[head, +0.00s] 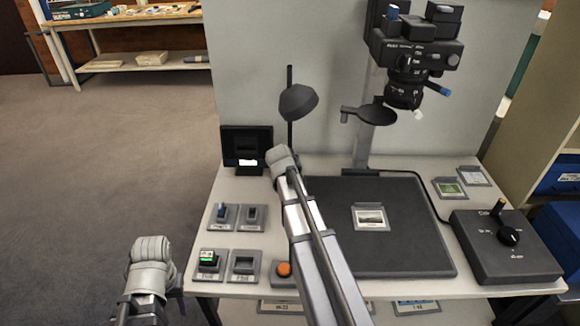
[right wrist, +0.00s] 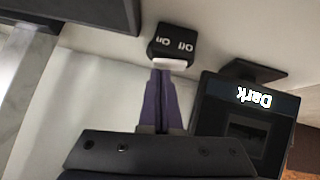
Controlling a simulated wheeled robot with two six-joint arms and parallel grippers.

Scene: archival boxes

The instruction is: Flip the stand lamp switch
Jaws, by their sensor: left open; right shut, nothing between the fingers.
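The stand lamp (head: 298,102) has a dark round shade on a thin pole at the back of the table, in the head view. Its foot is hidden behind my right arm. In the right wrist view a black switch box (right wrist: 172,44) is marked On and Off, with a pale switch piece (right wrist: 170,63) on its near edge. My right gripper (right wrist: 163,74) is shut and empty, its purple fingertips right at that piece; I cannot tell whether they touch. My left gripper (head: 177,287) is open at the lower left, off the table, its fingers barely visible.
A small black screen (head: 247,141) stands left of the lamp; in the right wrist view it reads Dark (right wrist: 253,97). Button boxes (head: 243,262) sit at front left. A black board (head: 408,238) and camera stand (head: 370,130) are right of my right arm.

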